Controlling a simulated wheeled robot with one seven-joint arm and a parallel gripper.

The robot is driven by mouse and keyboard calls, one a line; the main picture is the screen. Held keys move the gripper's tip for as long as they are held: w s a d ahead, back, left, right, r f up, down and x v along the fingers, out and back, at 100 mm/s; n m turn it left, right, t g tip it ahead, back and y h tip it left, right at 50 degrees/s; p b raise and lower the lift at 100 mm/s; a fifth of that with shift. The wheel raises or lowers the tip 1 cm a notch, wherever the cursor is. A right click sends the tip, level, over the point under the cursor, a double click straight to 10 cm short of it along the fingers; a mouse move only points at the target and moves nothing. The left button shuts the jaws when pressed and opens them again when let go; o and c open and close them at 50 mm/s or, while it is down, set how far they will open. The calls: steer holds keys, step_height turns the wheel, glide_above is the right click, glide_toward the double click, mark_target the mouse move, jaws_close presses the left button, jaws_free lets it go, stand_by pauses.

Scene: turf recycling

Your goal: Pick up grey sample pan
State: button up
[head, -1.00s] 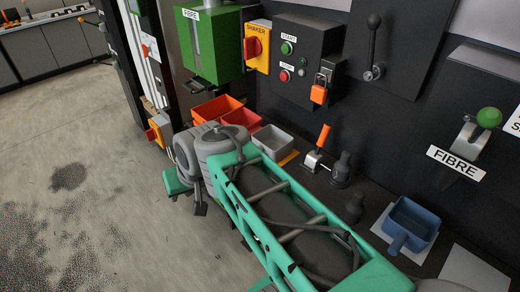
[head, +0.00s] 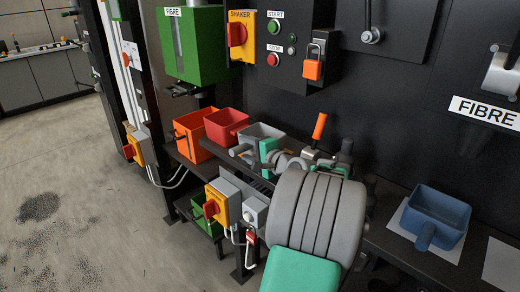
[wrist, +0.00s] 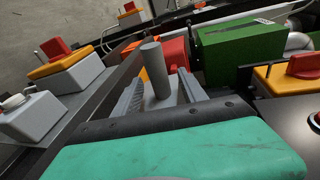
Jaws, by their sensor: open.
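The grey sample pan (head: 266,132) sits on the dark bench, right of a red pan, with its round handle (head: 240,150) pointing towards the front left. My gripper (head: 254,157) is open beside the handle, and its teal and grey parts cover some of the pan in the head view. In the wrist view the handle (wrist: 155,72) stands between the two separated fingers of my gripper (wrist: 160,92). I cannot tell whether either finger touches it. Most of the pan's body is hard to make out in the wrist view.
The red pan (head: 226,125) and an orange bin (head: 197,134) stand close on the left. An orange-handled lever (head: 319,126) rises behind my arm. A yellow-and-grey switch box (head: 228,199) is below the bench edge. A blue pan (head: 438,213) lies to the right.

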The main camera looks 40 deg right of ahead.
steer(key=shift+x, duration=0.95)
steer(key=shift+s, duration=0.1)
jaws_close()
